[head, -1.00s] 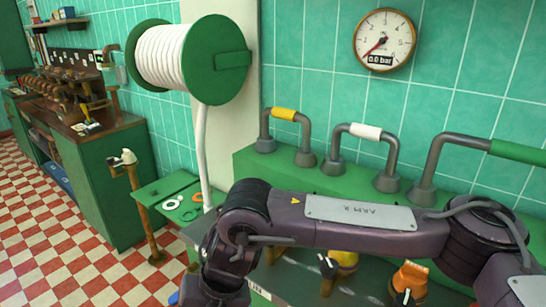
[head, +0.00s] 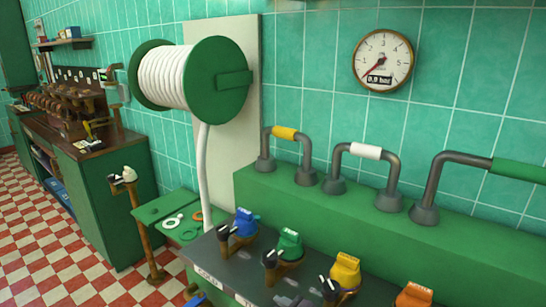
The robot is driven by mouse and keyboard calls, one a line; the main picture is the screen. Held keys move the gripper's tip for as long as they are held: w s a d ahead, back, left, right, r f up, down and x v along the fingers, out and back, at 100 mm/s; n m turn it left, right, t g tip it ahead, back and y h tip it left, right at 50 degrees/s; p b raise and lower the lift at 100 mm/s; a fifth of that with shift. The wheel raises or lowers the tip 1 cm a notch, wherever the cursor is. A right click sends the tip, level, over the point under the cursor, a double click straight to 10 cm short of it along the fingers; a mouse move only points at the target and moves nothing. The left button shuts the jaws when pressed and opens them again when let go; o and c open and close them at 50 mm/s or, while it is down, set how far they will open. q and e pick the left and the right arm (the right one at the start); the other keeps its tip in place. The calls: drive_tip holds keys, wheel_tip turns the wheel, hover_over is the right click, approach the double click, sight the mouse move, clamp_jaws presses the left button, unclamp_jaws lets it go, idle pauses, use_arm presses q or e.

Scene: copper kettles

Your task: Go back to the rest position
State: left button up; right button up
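Neither of my grippers shows in the head view now, and no part of my arms is in the picture. The place where my arm was is open to view. It shows a dark counter (head: 262,279) with coloured valve-like fittings in a row: blue (head: 245,222), green (head: 290,243), yellow (head: 345,270) and orange (head: 413,295). The orange one is cut off by the bottom edge.
A green ledge (head: 380,232) carries grey pipe handles with yellow (head: 284,133), white (head: 366,151) and green (head: 518,171) grips. A hose reel (head: 218,80) and a gauge (head: 383,60) hang on the wall. Checkered floor (head: 65,240) lies open at left.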

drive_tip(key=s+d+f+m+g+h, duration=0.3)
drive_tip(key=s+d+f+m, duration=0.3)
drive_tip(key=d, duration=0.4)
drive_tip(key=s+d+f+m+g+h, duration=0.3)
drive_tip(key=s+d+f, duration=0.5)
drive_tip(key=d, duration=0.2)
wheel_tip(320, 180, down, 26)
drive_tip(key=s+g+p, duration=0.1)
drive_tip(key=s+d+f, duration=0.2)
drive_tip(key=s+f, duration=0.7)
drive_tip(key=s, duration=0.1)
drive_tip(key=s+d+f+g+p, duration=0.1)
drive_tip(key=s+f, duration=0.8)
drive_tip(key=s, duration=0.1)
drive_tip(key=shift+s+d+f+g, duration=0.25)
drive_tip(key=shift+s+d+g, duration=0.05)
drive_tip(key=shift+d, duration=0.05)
